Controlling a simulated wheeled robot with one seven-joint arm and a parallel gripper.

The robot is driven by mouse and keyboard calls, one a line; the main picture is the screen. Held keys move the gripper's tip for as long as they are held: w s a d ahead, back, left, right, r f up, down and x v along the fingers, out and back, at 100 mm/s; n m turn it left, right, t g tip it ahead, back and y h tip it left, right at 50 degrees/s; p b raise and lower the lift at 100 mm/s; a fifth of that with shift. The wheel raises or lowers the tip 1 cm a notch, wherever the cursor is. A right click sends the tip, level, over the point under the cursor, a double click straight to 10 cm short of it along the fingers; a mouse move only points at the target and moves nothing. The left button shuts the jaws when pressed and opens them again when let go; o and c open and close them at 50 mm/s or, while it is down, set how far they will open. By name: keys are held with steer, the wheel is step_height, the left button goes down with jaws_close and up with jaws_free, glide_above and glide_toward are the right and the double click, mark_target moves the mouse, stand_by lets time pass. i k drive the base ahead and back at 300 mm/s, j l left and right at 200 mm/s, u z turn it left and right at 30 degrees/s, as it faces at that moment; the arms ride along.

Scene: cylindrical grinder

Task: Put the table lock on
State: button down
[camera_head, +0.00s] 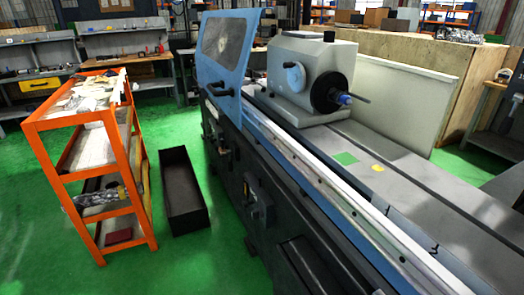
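The cylindrical grinder (290,180) runs from the middle to the lower right, with a long grey table (400,190) on top. A grey head (305,75) with a black round chuck (330,92) and a blue tip stands on the table. Small dark controls (256,212) and a lever or knob (225,152) show on the dark front side. I cannot tell which of these is the table lock, or its state. My gripper is not in view.
An orange shelf cart (108,122) with papers and parts stands at the left. A black open bin (182,190) lies on the green floor between cart and grinder. A blue guard (228,50) rises at the grinder's far end. Green floor at lower left is clear.

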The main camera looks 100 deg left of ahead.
mark_target(230, 162)
steer(key=u, duration=3.1)
steer(key=i+l+u, duration=0.1)
steer(key=i+u, duration=0.15)
steer(key=i, duration=0.25)
steer(key=i+l+u, duration=0.25)
steer(key=i, duration=0.2)
steer(key=i+l+u, duration=0.25)
steer(key=i, duration=0.25)
steer(key=i+l+u, duration=0.25)
steer(key=i, duration=0.15)
